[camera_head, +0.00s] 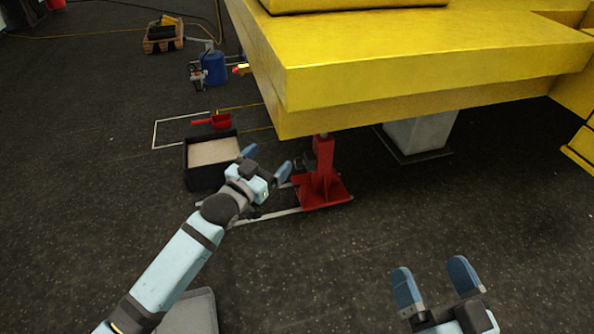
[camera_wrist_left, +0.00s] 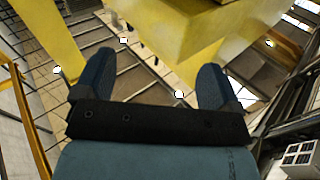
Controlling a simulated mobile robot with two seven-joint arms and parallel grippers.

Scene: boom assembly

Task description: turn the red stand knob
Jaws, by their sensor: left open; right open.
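The red stand (camera_head: 323,180) stands on the floor beneath the edge of the yellow boom (camera_head: 420,70). A small dark part at its upper left side (camera_head: 308,163) may be the knob; no red knob can be made out clearly. My left gripper (camera_head: 267,160) is open and empty, just left of the stand and apart from it. In the left wrist view its two fingers (camera_wrist_left: 155,85) are spread, with the yellow structure (camera_wrist_left: 190,35) beyond them and no stand between them. My right gripper (camera_head: 435,285) is open and empty at the lower right, over bare floor.
A black box with a pale filling (camera_head: 190,178) sits behind my left gripper, with a red scoop-like thing (camera_head: 219,121) at its back. A grey pillar (camera_head: 418,135) is right of the stand. A blue container (camera_head: 214,68) stands farther back. The floor at the lower middle is clear.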

